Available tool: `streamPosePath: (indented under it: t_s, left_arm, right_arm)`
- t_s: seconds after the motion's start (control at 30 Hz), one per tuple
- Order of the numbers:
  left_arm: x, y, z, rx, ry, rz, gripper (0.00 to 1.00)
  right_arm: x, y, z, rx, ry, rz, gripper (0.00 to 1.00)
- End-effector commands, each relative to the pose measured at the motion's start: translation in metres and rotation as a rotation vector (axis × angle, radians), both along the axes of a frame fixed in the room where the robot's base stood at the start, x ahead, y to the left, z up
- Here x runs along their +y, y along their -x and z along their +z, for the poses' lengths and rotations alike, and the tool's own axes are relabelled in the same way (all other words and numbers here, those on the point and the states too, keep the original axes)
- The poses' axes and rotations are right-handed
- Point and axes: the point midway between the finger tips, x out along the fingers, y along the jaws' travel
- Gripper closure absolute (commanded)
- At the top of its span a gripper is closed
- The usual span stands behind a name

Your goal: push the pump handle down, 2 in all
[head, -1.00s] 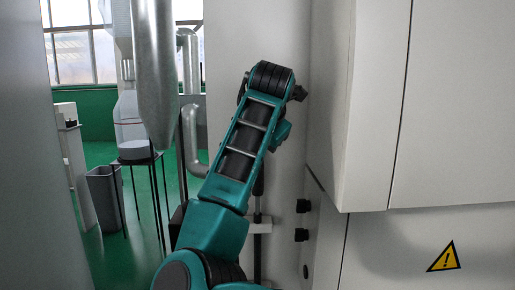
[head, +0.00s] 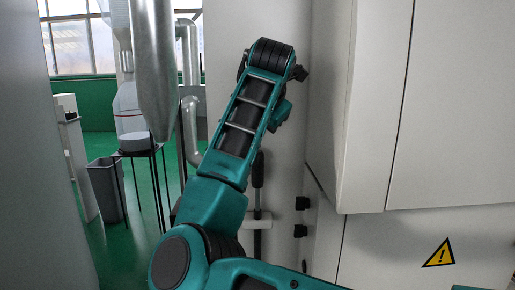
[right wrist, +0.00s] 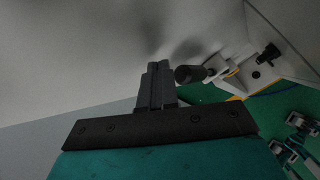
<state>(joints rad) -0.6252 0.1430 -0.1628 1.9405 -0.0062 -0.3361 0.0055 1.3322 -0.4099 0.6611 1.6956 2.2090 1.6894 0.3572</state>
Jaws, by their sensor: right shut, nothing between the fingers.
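The pump handle (head: 258,170) is a dark upright bar by the pale wall panel, seen just right of my arm in the head view. It runs down to a white bracket (head: 258,217). In the right wrist view my right gripper (right wrist: 158,68) is shut and empty. A dark round-ended grip (right wrist: 186,74), which looks like the handle's, lies just right of the fingertips; I cannot tell whether they touch. My right gripper is hidden behind its arm in the head view. My left gripper is in neither view.
A large pale cabinet (head: 455,110) with a yellow warning sign (head: 439,253) stands on the right. Black knobs (head: 301,203) stick out beside the bracket. On the left are a grey bin (head: 106,190), a black stand and metal ducts (head: 152,70). Green floor is open there.

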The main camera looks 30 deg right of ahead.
Motion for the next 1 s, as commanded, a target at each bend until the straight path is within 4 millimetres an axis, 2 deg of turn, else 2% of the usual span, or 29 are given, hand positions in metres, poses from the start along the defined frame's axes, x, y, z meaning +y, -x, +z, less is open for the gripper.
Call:
streamPosePath:
  t_s: [0.03, 0.33, 1.0]
  left_arm:
    - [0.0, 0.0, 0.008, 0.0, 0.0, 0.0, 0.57]
    - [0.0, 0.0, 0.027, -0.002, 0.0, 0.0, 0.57]
    - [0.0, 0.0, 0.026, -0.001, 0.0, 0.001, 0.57]
  right_arm:
    - [0.0, 0.0, 0.01, 0.0, 0.0, 0.0, 1.0]
    - [0.0, 0.0, 0.037, 0.0, -0.001, 0.001, 1.0]
    - [0.0, 0.0, 0.037, 0.0, 0.0, 0.0, 1.0]
